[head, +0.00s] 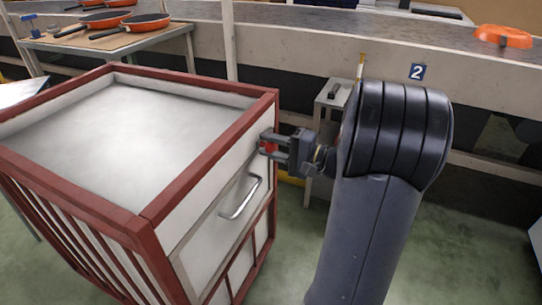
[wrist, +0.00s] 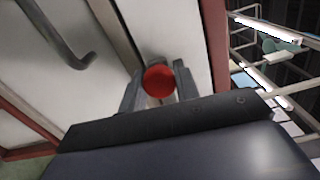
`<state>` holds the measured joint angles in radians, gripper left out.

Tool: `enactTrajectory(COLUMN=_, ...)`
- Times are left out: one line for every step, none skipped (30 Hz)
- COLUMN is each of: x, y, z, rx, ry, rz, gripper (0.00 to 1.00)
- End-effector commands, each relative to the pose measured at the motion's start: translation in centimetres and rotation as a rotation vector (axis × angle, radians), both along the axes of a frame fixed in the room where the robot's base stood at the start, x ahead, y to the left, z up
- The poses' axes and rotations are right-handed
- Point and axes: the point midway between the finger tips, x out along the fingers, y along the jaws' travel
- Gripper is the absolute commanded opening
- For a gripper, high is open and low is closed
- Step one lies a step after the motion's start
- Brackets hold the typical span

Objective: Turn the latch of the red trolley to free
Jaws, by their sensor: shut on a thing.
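The red trolley (head: 142,219) stands at the left in the head view, with a red frame and pale panels. Its red latch knob (wrist: 158,81) sits on the side panel near the far right corner post. My gripper (head: 268,147) reaches the panel from the right and is shut on the latch. In the wrist view the two fingers (wrist: 157,88) stand on either side of the round red knob. The latch's turned position cannot be told, as the fingers hide most of it.
A metal handle (head: 241,197) juts from the trolley's side below the latch. A table (head: 165,34) with pans stands at the back left. Green floor is clear at the lower right.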

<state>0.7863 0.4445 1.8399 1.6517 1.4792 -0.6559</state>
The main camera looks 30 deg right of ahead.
Motion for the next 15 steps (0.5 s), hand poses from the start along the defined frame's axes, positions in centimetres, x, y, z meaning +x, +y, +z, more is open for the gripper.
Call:
enactTrajectory(x=-0.03, y=0.01, z=-0.42, rx=-0.015, ry=-0.009, rz=0.0, gripper=0.0)
enactTrajectory(x=-0.03, y=0.01, z=-0.39, rx=-0.023, ry=-0.016, rz=0.0, gripper=0.0)
enactTrajectory(x=-0.03, y=0.0, z=-0.34, rx=-0.033, ry=-0.023, rz=0.0, gripper=0.0)
enactTrajectory(x=-0.03, y=0.0, z=-0.3, rx=-0.039, ry=-0.028, rz=0.0, gripper=0.0)
enactTrajectory(x=-0.03, y=0.0, z=-0.27, rx=-0.044, ry=-0.031, rz=0.0, gripper=0.0)
enactTrajectory(x=-0.02, y=0.0, z=-0.23, rx=-0.05, ry=-0.035, rz=0.0, gripper=0.0)
enactTrajectory(x=-0.02, y=0.0, z=-0.21, rx=-0.053, ry=-0.038, rz=0.0, gripper=0.0)
enactTrajectory(x=-0.02, y=0.0, z=-0.19, rx=-0.056, ry=-0.04, rz=0.0, gripper=0.0)
enactTrajectory(x=-0.02, y=0.0, z=-0.16, rx=-0.059, ry=-0.042, rz=0.0, gripper=0.0)
enactTrajectory(x=-0.02, y=-0.01, z=-0.14, rx=-0.06, ry=-0.043, rz=0.0, gripper=0.0)
enactTrajectory(x=-0.02, y=-0.01, z=-0.13, rx=-0.062, ry=-0.044, rz=0.0, gripper=0.0)
enactTrajectory(x=-0.03, y=0.0, z=-0.11, rx=-0.063, ry=-0.045, rz=0.0, gripper=0.0)
enactTrajectory(x=-0.03, y=0.0, z=-0.1, rx=-0.063, ry=-0.046, rz=0.0, gripper=0.0)
enactTrajectory(x=-0.03, y=0.0, z=-0.1, rx=-0.063, ry=-0.046, rz=0.0, gripper=0.0)
enactTrajectory(x=-0.03, y=0.0, z=-0.09, rx=-0.063, ry=-0.046, rz=0.0, gripper=0.0)
